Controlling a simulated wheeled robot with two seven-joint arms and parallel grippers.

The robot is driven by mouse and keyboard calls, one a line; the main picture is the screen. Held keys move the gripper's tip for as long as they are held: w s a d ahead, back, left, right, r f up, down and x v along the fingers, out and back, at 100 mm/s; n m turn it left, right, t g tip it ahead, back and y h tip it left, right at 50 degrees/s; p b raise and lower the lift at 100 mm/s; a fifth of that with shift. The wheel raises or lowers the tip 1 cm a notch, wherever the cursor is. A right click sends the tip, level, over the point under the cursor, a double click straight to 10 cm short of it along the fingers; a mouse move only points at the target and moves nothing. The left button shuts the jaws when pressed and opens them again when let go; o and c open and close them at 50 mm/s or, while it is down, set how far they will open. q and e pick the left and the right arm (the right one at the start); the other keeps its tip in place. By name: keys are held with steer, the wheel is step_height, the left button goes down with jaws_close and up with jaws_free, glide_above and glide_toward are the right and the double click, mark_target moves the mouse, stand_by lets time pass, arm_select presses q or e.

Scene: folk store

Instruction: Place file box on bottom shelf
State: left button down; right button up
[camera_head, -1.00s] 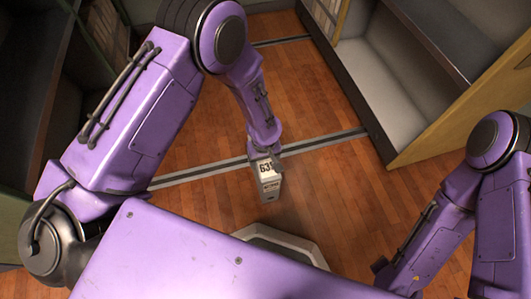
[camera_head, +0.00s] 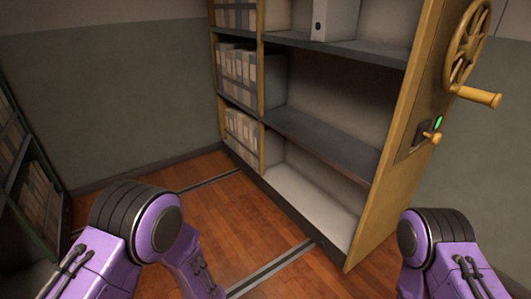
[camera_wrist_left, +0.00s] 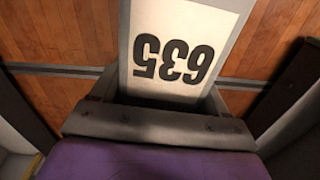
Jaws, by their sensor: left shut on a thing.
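The file box (camera_wrist_left: 172,85), grey with a white label reading 635, shows upside down in the left wrist view. My left gripper (camera_wrist_left: 158,104) is shut on it, over the wooden floor. In the head view only upper parts of my left arm show, and the gripper and box are out of frame. The bottom shelf (camera_head: 308,202) of the tall open shelving unit is pale and empty, close to floor level. My right gripper is out of view; only part of my right arm shows.
A dark middle shelf (camera_head: 320,142) is empty; a lone binder (camera_head: 333,20) stands on the shelf above. File rows (camera_head: 238,66) fill the left column. A yellow end panel (camera_head: 385,150) carries a handwheel (camera_head: 466,45). Floor rails (camera_head: 270,268) cross the floor. A dark green rack (camera_head: 40,200) stands left.

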arm_select(q)
steer(key=w+a+r+m, duration=0.3)
steer(key=w+r, duration=0.6)
steer(key=r, duration=0.5)
steer(key=w+a+r+m, duration=0.25)
steer(key=w+r, duration=0.55)
steer(key=r, duration=0.6)
steer(key=s+r+p, duration=0.3)
steer(key=r+p, duration=0.7)
steer(key=p, duration=0.2)
steer(key=s+r+p, duration=0.4)
steer(key=r+p, duration=0.7)
steer(key=p, duration=0.1)
steer(key=shift+s+r, duration=0.25)
steer(key=shift+r, duration=0.05)
steer(key=shift+f+m, duration=0.15)
steer(key=shift+m, duration=0.1)
